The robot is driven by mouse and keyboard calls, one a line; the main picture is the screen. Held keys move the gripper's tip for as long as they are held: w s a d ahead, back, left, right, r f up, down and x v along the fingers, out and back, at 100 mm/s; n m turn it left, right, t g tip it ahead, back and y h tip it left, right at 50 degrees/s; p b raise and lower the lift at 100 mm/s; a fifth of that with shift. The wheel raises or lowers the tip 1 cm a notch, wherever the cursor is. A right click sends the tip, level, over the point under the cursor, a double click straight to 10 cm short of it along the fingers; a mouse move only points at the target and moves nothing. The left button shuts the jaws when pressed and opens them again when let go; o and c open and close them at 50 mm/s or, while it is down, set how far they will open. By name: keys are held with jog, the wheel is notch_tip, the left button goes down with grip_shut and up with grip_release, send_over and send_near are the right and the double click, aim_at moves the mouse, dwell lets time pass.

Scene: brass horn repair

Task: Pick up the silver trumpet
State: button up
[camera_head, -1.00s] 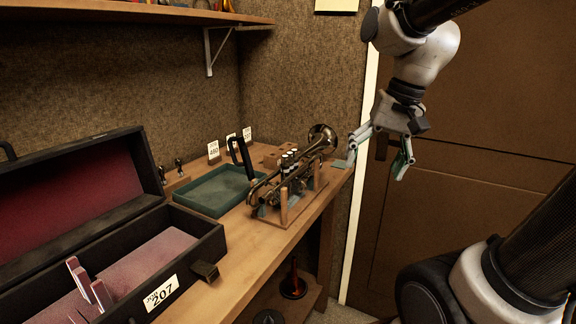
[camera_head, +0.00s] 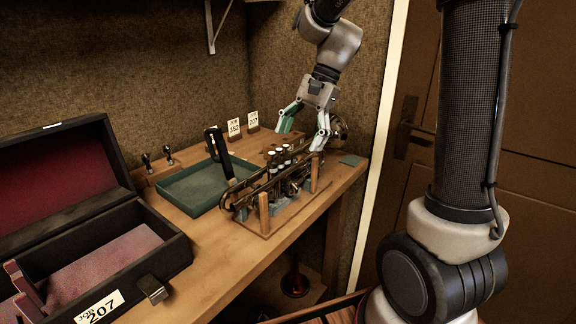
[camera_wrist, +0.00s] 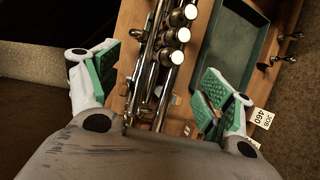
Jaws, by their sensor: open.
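The silver trumpet (camera_head: 271,182) lies in a wooden cradle (camera_head: 258,222) with upright pegs on the workbench. Its bell points to the back right and is partly hidden behind my gripper. My gripper (camera_head: 304,135) is open above the bell end of the trumpet, with its fingers pointing down. In the wrist view the trumpet (camera_wrist: 167,57), with its pale valve caps, runs up between the green pads of my open gripper (camera_wrist: 158,88). I cannot tell whether the pads touch it; gaps show on both sides.
An open black case (camera_head: 165,232) with red lining and a 207 tag stands at the left. A green tray (camera_head: 188,206) sits behind the trumpet. Job cards (camera_head: 234,127) stand near the wall. A shelf bracket (camera_head: 211,35) hangs above. A door is at the right.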

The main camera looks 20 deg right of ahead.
aim_at(287, 162)
jog(key=x, duration=0.8)
jog(key=shift+w, duration=0.3)
jog(key=c, duration=1.5)
